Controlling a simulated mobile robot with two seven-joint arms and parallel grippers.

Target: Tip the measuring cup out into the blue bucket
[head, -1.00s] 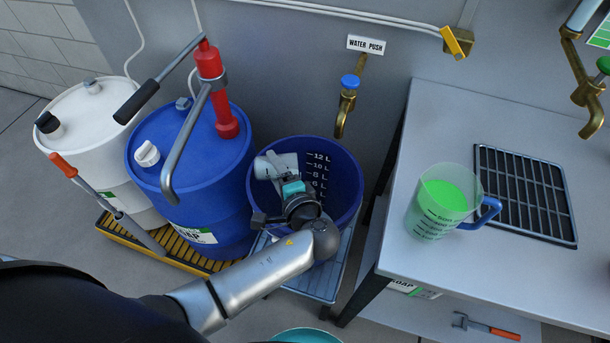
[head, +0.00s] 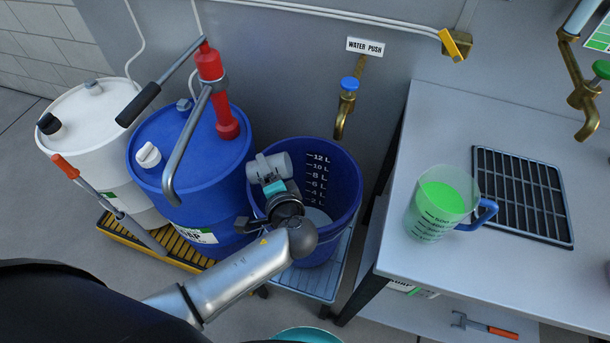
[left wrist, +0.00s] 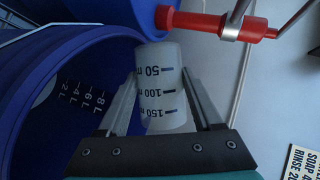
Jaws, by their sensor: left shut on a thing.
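The measuring cup (head: 276,166) is small, whitish and marked 50, 100 and 150 in the left wrist view (left wrist: 161,92). It lies tilted on its side at the upper left rim of the blue bucket (head: 345,190). My left gripper (left wrist: 160,78) is shut on the cup, with one finger on each side; in the head view the gripper (head: 266,170) is partly hidden by its own wrist. I cannot tell what is in the cup. The bucket has litre marks inside and a pale patch at its bottom. My right gripper is not in view.
A blue drum (head: 190,150) with a red pump (head: 212,80) stands close left of the bucket. A brass tap (head: 345,105) is above and behind it. A jug of green liquid (head: 440,205) stands on the bench (head: 390,235) at right.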

